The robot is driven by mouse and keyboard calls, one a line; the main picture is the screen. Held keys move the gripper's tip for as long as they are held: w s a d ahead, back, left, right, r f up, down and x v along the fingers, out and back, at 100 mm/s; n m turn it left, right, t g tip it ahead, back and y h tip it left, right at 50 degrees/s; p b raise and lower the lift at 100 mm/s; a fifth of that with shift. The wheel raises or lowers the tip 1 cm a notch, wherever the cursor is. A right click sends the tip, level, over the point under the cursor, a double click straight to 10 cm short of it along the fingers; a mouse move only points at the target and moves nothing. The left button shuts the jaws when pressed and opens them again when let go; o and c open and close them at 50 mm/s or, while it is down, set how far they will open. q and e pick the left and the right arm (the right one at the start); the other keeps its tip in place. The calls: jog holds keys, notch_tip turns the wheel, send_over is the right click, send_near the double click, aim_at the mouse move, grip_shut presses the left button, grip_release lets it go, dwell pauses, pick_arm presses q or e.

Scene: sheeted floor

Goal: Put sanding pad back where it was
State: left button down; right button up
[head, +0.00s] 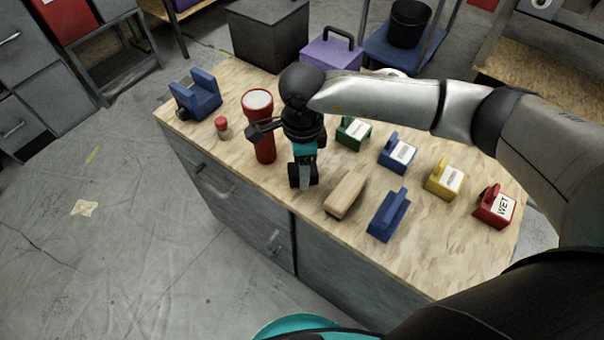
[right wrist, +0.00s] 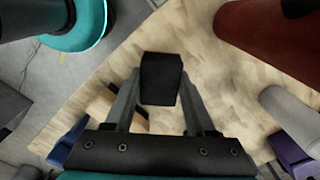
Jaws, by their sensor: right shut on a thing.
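My right gripper (head: 303,178) points down over the front part of the wooden workbench top (head: 240,85), between the red flashlight and the pale wooden block. It is shut on a small dark block, which I take to be the sanding pad (right wrist: 160,78), held between its two fingertips in the right wrist view. In the head view the pad is mostly lost against the dark fingers. I cannot tell whether the pad touches the bench top. My left gripper is not in view.
A red flashlight (head: 264,140) stands close left of the gripper. A wooden block (head: 345,194) and a blue handled block (head: 388,216) lie to its right. Green (head: 353,134), blue, yellow and red labelled blocks form a row behind. A purple toolbox (head: 328,55) is at the back.

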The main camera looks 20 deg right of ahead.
notch_tip(320, 180, down, 2)
jog(key=shift+f, duration=0.15)
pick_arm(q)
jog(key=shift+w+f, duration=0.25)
pick_arm(e)
jog(key=shift+f+b, duration=0.1)
jog(key=shift+b, duration=0.25)
jog(key=o, duration=1.2)
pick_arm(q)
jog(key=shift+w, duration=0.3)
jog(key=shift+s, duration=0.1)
